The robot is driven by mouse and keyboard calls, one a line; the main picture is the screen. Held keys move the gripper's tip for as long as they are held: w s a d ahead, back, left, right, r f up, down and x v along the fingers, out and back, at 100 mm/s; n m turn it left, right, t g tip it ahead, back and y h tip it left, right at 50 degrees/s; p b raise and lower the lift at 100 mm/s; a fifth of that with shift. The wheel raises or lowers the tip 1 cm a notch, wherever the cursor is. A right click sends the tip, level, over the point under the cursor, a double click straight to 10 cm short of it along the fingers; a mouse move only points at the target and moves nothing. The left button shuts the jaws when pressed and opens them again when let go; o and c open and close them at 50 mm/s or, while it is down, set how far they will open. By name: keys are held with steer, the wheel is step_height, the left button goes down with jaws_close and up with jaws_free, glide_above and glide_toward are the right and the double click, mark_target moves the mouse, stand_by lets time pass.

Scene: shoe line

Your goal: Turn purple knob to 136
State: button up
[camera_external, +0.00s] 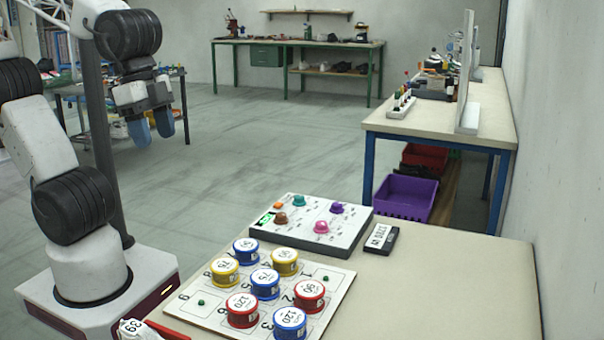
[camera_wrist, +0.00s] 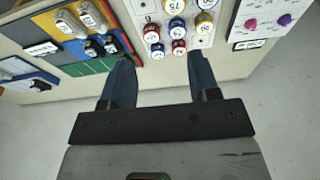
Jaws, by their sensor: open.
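The purple knob (camera_external: 337,208) stands at the back right of a white control panel (camera_external: 345,239) on the near table. In the wrist view the purple knob (camera_wrist: 285,20) is at the far right edge, beside a pink knob (camera_wrist: 250,24). A number or pointer setting on the purple knob is too small to read. My gripper (camera_external: 151,127) hangs at upper left, high above the floor and well away from the panel. In the wrist view its two blue fingers (camera_wrist: 161,88) are apart with nothing between them.
A board (camera_external: 205,313) with several blue, red and yellow numbered tins stands in front of the panel. A black label block (camera_external: 381,238) lies right of the panel. A green, an orange and a brown-red knob (camera_external: 280,219) also sit on the panel. The table's right side is clear.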

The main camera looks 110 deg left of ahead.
steer(key=w+a+f, duration=0.2)
steer(key=w+a, duration=0.5)
steer(key=w, duration=0.2)
steer(key=g, duration=0.3)
glide_toward(337, 204)
steer(key=shift+s+d+f+m+y, duration=0.2)
steer(key=shift+d+f+m+y, duration=0.1)
steer(key=shift+d+m, duration=0.1)
steer(key=shift+a+f, duration=0.15)
steer(key=shift+a, duration=0.15)
steer(key=shift+f, duration=0.1)
steer(key=shift+a+f, duration=0.15)
steer(key=shift+f, duration=3.65)
steer(key=shift+c, duration=0.5)
